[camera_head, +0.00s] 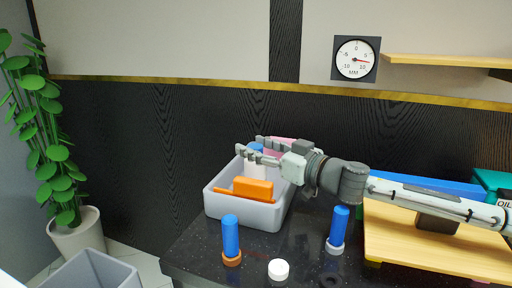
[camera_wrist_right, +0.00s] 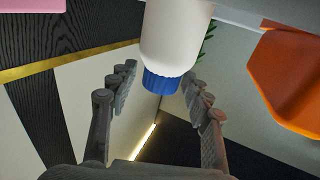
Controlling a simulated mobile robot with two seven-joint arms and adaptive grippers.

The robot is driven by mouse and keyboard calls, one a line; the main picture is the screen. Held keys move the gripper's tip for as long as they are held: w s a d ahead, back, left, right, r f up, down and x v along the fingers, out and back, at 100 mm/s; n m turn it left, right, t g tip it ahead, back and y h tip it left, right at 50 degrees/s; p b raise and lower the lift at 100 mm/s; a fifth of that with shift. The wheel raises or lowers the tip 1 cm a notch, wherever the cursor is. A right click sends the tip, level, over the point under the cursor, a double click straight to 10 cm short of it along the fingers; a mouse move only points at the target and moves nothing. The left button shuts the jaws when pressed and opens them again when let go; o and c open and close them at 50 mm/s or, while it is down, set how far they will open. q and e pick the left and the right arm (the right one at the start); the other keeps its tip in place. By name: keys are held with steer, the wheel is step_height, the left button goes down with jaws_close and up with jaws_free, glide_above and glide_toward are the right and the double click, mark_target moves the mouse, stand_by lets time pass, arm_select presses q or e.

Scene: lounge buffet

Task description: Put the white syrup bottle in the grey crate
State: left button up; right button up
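The white syrup bottle (camera_head: 256,168) with a blue cap stands inside the grey crate (camera_head: 241,214) on the dark counter, partly hidden by my right gripper and the crate's contents. My right gripper (camera_head: 248,144) is over the crate, its fingers spread at the height of the cap. In the right wrist view the white bottle (camera_wrist_right: 175,40) appears between the open fingers, with gaps visible on both sides. Its far end is cut off by the picture edge. My left gripper is not in view.
Orange items (camera_head: 253,189) lie in the crate, and a pink thing (camera_head: 281,147) shows behind my gripper. Blue cylinders (camera_head: 231,236) (camera_head: 340,222) and a white round piece (camera_head: 278,270) stand in front. A wooden board (camera_head: 420,252) is right; a plant (camera_head: 75,229) is left.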

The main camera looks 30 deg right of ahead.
mark_target(261, 149)
steer(key=shift+r, duration=0.15)
steer(key=shift+s+d+f, duration=0.1)
steer(key=shift+s+f, duration=0.05)
steer(key=shift+f, duration=0.05)
steer(key=shift+s+d, duration=0.1)
steer(key=shift+s, duration=0.15)
steer(key=shift+s+d+f+b, duration=0.1)
steer(key=shift+s+b, duration=0.15)
steer(key=shift+b, duration=0.1)
steer(key=shift+s+d+b, duration=0.1)
steer(key=shift+s+b, duration=0.2)
steer(key=shift+s, duration=0.3)
steer(key=shift+s+d, duration=0.1)
steer(key=shift+s, duration=0.2)
steer(key=shift+p+v, duration=0.5)
steer(key=shift+v, duration=0.45)
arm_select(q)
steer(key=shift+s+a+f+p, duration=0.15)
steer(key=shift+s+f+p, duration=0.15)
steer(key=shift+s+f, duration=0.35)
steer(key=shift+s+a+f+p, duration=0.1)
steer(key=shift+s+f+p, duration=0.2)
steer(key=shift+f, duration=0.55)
arm_select(e)
steer(key=shift+r+v, duration=0.25)
steer(key=shift+v, duration=0.95)
